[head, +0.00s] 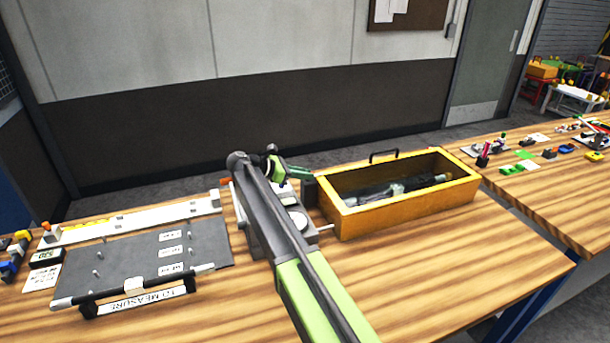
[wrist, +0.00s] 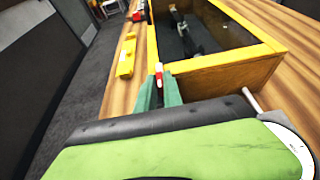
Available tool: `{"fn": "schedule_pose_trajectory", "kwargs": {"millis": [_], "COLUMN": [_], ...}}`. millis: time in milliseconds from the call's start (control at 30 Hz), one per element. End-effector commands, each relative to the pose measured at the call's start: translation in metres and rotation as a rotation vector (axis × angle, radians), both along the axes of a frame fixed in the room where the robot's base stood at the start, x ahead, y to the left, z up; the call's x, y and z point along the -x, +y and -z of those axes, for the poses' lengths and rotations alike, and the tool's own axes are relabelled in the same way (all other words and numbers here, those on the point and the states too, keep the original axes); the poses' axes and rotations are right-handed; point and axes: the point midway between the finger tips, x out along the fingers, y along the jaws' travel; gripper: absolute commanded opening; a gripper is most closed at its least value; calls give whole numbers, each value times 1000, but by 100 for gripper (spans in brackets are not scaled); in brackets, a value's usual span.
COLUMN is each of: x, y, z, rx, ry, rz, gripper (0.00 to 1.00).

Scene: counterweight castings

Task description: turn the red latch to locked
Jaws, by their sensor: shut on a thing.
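The red latch (wrist: 158,67) shows in the wrist view as a small red piece with a pale part beside it, at the near corner of the yellow box (wrist: 228,63). My gripper (wrist: 159,82) has its green fingers closed around it, and they cover most of it. Whether the latch is turned to locked cannot be told. In the head view my gripper (head: 299,172) is at the left end of the yellow box (head: 405,213), and the latch is hidden there.
The open box holds dark tools (head: 405,187). A dark handle (head: 383,153) stands at its back. A grey fixture with a white dial (head: 299,220) is beside it, under my arm. A grey board with pegs (head: 135,258) lies left. The counter's front right is clear.

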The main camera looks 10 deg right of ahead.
Motion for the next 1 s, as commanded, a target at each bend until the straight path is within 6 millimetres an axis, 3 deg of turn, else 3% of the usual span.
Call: {"fn": "schedule_pose_trajectory", "kwargs": {"millis": [200, 233, 400, 700, 867, 1000], "x": [0, 0, 0, 0, 3, 7], "y": [-1, -1, -1, 0, 15, 38], "z": [0, 0, 0, -1, -8, -20], "rx": [0, 0, 0, 0, 0, 0], "ry": [-1, -1, -1, 0, 0, 1], "rz": [1, 1, 0, 0, -2, -4], "gripper": [0, 12, 33, 33, 33, 33]}}
